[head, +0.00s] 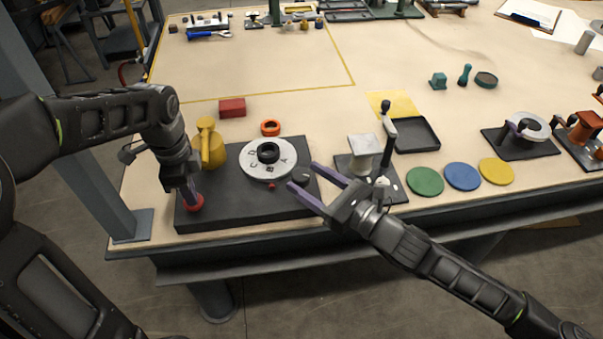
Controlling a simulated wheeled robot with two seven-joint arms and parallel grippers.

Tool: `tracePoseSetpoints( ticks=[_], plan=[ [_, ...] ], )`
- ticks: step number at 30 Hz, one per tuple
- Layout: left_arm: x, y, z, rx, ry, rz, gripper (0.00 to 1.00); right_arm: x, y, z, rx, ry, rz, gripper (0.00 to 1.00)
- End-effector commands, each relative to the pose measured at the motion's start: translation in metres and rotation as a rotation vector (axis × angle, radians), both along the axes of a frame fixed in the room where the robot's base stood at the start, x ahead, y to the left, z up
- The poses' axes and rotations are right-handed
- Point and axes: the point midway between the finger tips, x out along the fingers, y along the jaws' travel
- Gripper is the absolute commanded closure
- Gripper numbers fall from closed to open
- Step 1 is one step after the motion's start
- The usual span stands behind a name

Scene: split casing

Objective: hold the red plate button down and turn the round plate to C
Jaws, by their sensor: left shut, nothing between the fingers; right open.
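The round white plate (253,168) lies on a dark base (228,205) at the near left of the table. It carries black letters and a black ring-shaped hub (268,152). A small red mark (272,186) sits at its near edge. The letter C shows on its left side. The red button (193,203) is at the base's near left corner. My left gripper (192,196) is shut, pointing down with its fingertips at the red button; I cannot tell how far the button is pressed. My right gripper (305,182) is open and empty, right of the plate, its fingers pointing left.
A yellow part (207,145) stands behind my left gripper. A red block (232,107) and an orange ring (270,128) lie behind the base. A lever device (362,150) stands close to my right gripper. Green (425,181), blue and yellow discs lie to the right.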

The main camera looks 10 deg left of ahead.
Motion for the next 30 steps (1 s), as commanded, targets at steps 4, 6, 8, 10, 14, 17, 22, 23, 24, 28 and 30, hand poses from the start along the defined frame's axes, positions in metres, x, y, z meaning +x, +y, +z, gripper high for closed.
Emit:
tracePoseSetpoints(
  ticks=[4, 6, 8, 10, 14, 17, 22, 23, 24, 28, 30],
  plan=[
    [-0.005, -0.001, -0.007, -0.004, 0.019, 0.0, 1.0, 0.01, 0.016, -0.001, 0.002, 0.0, 0.001, 0.4],
    [-0.005, -0.001, -0.007, -0.004, 0.018, 0.0, 1.0, 0.012, 0.019, -0.001, 0.001, 0.0, 0.0, 0.4],
    [-0.005, -0.001, -0.007, -0.004, 0.018, 0.0, 1.0, 0.013, 0.021, -0.001, 0.0, 0.0, 0.0, 0.4],
    [-0.005, -0.001, -0.007, -0.004, 0.018, 0.0, 1.0, 0.014, 0.021, -0.002, 0.0, 0.0, -0.001, 0.4],
    [-0.005, -0.001, -0.007, -0.004, 0.018, 0.0, 1.0, 0.014, 0.021, -0.002, 0.0, 0.0, -0.001, 0.4],
    [-0.005, -0.001, -0.007, -0.004, 0.018, 0.0, 1.0, 0.013, 0.021, -0.001, 0.0, 0.0, -0.001, 0.42],
    [-0.005, -0.001, -0.007, -0.004, 0.018, 0.0, 1.0, 0.013, 0.021, -0.001, 0.0, 0.0, -0.001, 0.56],
    [-0.005, -0.001, -0.007, -0.004, 0.018, 0.0, 1.0, 0.013, 0.021, -0.001, 0.0, 0.0, -0.001, 0.59],
    [-0.005, -0.001, -0.007, -0.004, 0.018, 0.0, 1.0, 0.013, 0.021, -0.001, 0.0, 0.0, -0.001, 0.62],
    [-0.005, -0.001, -0.007, -0.004, 0.018, 0.0, 1.0, 0.013, 0.021, -0.001, 0.0, 0.0, 0.0, 0.73],
    [-0.005, -0.001, -0.007, -0.004, 0.018, 0.0, 1.0, 0.013, 0.021, -0.001, 0.0, 0.0, 0.0, 0.78]
  ],
)
